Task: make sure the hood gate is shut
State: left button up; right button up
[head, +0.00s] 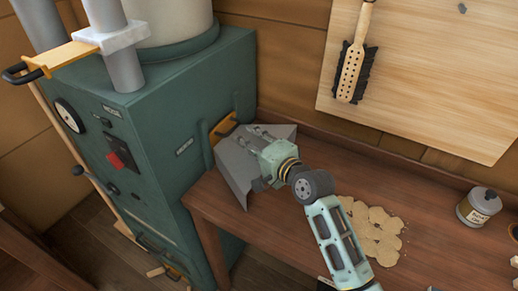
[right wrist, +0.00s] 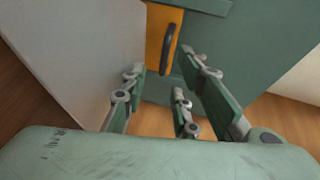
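A yellow gate slide (head: 224,127) shows beside the grey flared hood (head: 232,164), at the side of the green machine. In the right wrist view the yellow slide (right wrist: 154,28) carries a black upright handle (right wrist: 169,48). My right gripper (head: 256,152) is in front of the hood. Its fingers (right wrist: 166,82) are spread open, with the handle ahead of the gap between them and nothing held. How far the slide is pushed in cannot be told. My left gripper is not in view.
The green machine (head: 150,120) stands at left. A second yellow slide (head: 62,57) with a black handle sits on its upper pipe. The brown bench (head: 262,222) bears a pile of tan discs (head: 375,230) and a jar (head: 478,206). A brush (head: 353,70) hangs on a wooden board.

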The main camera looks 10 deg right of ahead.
jog(key=v, duration=0.5)
jog(key=shift+f, duration=0.1)
dwell(0.4)
